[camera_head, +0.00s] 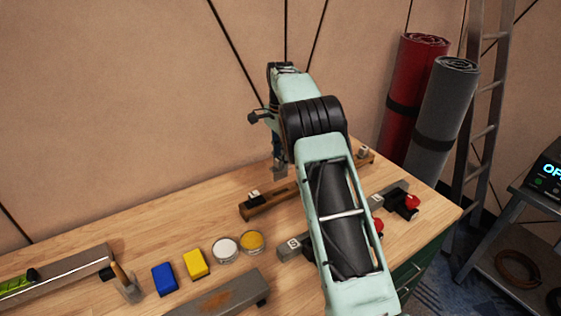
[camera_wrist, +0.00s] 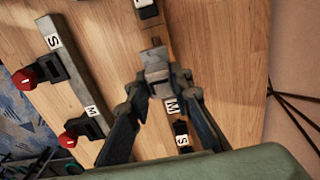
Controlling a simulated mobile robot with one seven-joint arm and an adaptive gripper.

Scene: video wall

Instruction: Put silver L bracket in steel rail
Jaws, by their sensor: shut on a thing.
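My gripper (camera_head: 279,165) is over the brown wooden rail (camera_head: 262,207) in the head view, partly hidden by my arm. In the wrist view my gripper (camera_wrist: 159,82) is shut on the silver L bracket (camera_wrist: 155,59), which sits between the fingertips. The bracket also shows small below the gripper in the head view (camera_head: 279,174). Whether it touches the wooden rail is unclear. The steel rail (camera_head: 292,249) lies in front of the wooden rail, its middle hidden by my arm. In the wrist view the steel rail (camera_wrist: 74,75) runs at left, with S and M labels and red-knobbed clamps, apart from the gripper.
Left on the bench are a blue block (camera_head: 164,280), a yellow block (camera_head: 197,264), two round tins (camera_head: 226,249) and a rusty metal bar (camera_head: 215,298). Rolled mats (camera_head: 446,95) and a ladder (camera_head: 485,110) stand behind at right. The bench's back left is clear.

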